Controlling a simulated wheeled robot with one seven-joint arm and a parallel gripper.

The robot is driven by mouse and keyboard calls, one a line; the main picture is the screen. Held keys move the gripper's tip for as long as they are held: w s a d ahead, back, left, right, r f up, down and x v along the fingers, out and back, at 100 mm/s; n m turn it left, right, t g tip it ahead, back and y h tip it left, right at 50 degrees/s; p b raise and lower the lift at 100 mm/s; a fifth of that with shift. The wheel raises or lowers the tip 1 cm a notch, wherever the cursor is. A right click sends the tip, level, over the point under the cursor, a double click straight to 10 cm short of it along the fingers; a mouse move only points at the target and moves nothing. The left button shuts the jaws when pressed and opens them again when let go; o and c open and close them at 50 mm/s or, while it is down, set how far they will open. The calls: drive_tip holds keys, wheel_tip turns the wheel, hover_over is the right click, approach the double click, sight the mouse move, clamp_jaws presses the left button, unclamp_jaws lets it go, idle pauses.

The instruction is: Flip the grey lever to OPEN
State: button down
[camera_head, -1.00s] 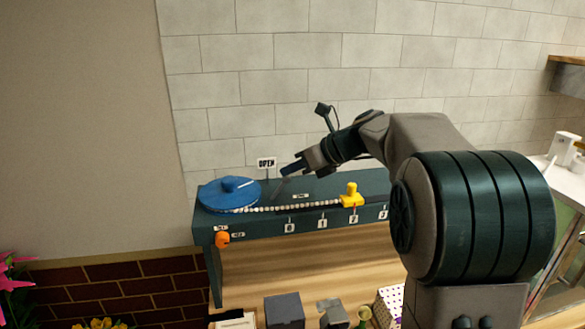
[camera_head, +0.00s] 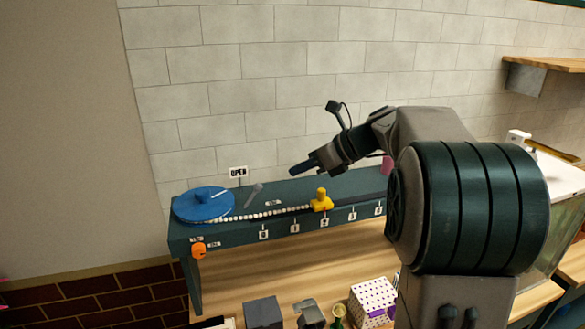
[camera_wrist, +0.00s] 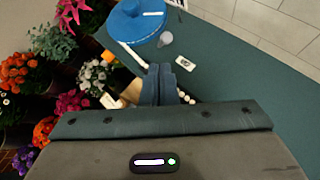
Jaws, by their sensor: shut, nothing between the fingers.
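The grey lever (camera_head: 254,194) stands on the dark green bench top (camera_head: 345,186), between the blue disc (camera_head: 204,204) and the yellow slider. It leans up and to the right, with the OPEN sign (camera_head: 238,173) behind and left of it. My gripper (camera_head: 294,171) is shut and empty, above the bench and to the right of the lever, apart from it. In the wrist view, the lever (camera_wrist: 165,39) shows beyond my closed fingertips (camera_wrist: 160,80), beside the blue disc and a small white label (camera_wrist: 185,63).
A yellow slider (camera_head: 321,202) sits at the end of a row of white beads (camera_head: 270,212). An orange knob (camera_head: 198,250) is on the bench's front left. Boxes, including a dotted one (camera_head: 372,298), stand below. Flowers (camera_wrist: 45,75) fill the left of the wrist view.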

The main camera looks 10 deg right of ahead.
drive_tip(key=s+f+n+h+b, duration=0.2)
drive_tip(key=s+f+n+h, duration=0.1)
drive_tip(key=s+f+n, duration=0.3)
drive_tip(key=s+d+f+n+g+h+b, duration=0.1)
drive_tip(key=s+f+n+h+b, duration=0.1)
drive_tip(key=s+f+n, duration=0.5)
drive_tip(key=s+d+f+n+h+b, duration=0.1)
drive_tip(key=s+f+n+h, duration=0.3)
drive_tip(key=s+n, duration=0.9)
wheel_tip(320, 180, down, 2)
drive_tip(key=shift+s+d+f+g+h+b, duration=0.2)
drive_tip(key=shift+s+g+h+b, duration=0.15)
drive_tip(key=shift+s+b, duration=0.65)
drive_tip(key=shift+s+a, duration=0.1)
drive_tip(key=shift+s, duration=0.15)
